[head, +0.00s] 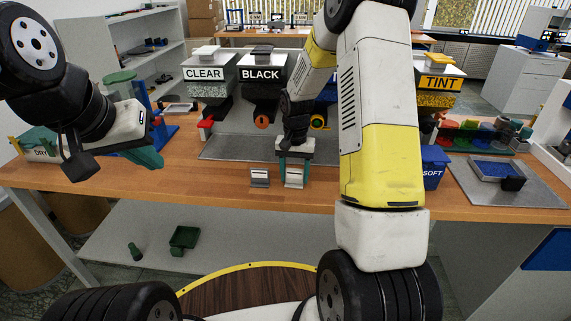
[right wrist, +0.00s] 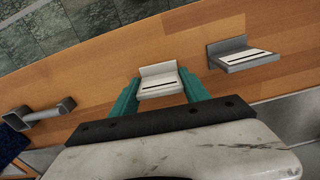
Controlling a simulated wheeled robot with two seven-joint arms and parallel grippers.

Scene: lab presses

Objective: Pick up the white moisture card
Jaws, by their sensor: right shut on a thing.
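The white moisture card (right wrist: 158,88) has a dark line across it and an upright back plate. It is between the two teal fingers of my right gripper (right wrist: 160,90), which is shut on it. In the head view the card (head: 294,178) shows just below my right gripper (head: 293,165), near the table's front edge. I cannot tell whether it touches the table. My left gripper (head: 148,157) hangs above the left side of the table, seen from the side; its opening cannot be made out.
A similar grey piece with a white strip (head: 259,178) stands close beside the card; it also shows in the right wrist view (right wrist: 242,58). A grey mat (head: 225,148) lies behind. A blue SOFT bin (head: 433,170) and a blue tray (head: 493,169) are to the right.

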